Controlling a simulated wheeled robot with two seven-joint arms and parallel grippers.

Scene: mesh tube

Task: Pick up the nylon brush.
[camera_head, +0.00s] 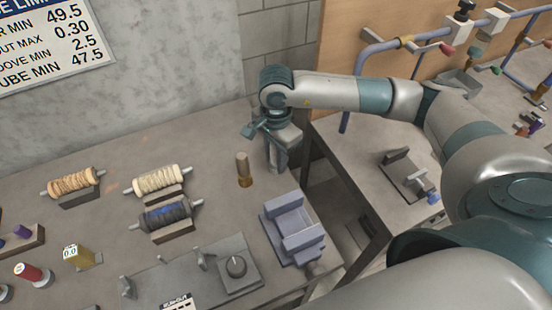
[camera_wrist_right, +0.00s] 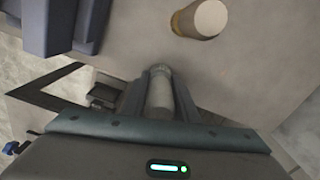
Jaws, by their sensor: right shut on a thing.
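My right gripper (camera_head: 275,163) points down near the back right edge of the bench. It is shut on a pale grey cylinder, which seems to be the nylon brush (camera_wrist_right: 160,90); the brush shows upright between the fingers in the right wrist view. In the head view the gripper mostly hides it, and I cannot tell whether its lower end touches the bench. A similar tan cylinder with a brass-coloured base (camera_head: 243,168) stands upright on the bench, left of the gripper and apart from it. It also shows at the top of the right wrist view (camera_wrist_right: 200,20). My left gripper is not in view.
A blue-grey vise (camera_head: 293,228) stands in front of the gripper. Several wound spools (camera_head: 160,180) lie on stands to the left. A grey plate with a knob (camera_head: 236,266) is at the front. A gap separates the bench from a second table (camera_head: 365,160) at right.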

